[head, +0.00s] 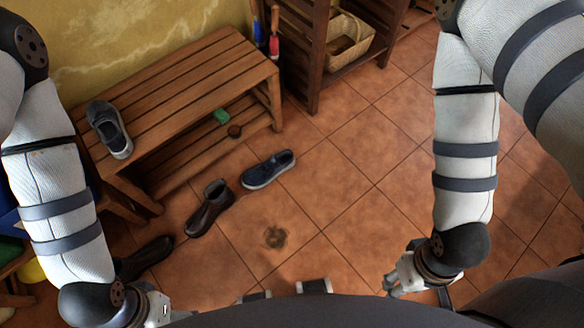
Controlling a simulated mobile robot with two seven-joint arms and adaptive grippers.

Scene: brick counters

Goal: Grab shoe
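A dark blue low shoe with a pale sole (268,170) lies on the tiled floor in front of the bench. A brown ankle-high shoe (210,208) lies to its lower left. A dark shoe (143,258) lies further left, partly hidden by my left arm. A grey shoe (110,130) sits on the left end of the bench top. My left gripper (160,310) is at the bottom left, mostly hidden by my body. My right gripper (400,275) is at the lower right, partly hidden. Both are apart from the shoes.
The slatted wooden bench (180,85) stands against the yellow wall, with a green item (222,116) and a small dark round item (235,131) on its lower shelf. A wooden rack holds a wicker basket (348,40). The middle floor is clear, with a dark stain (275,237).

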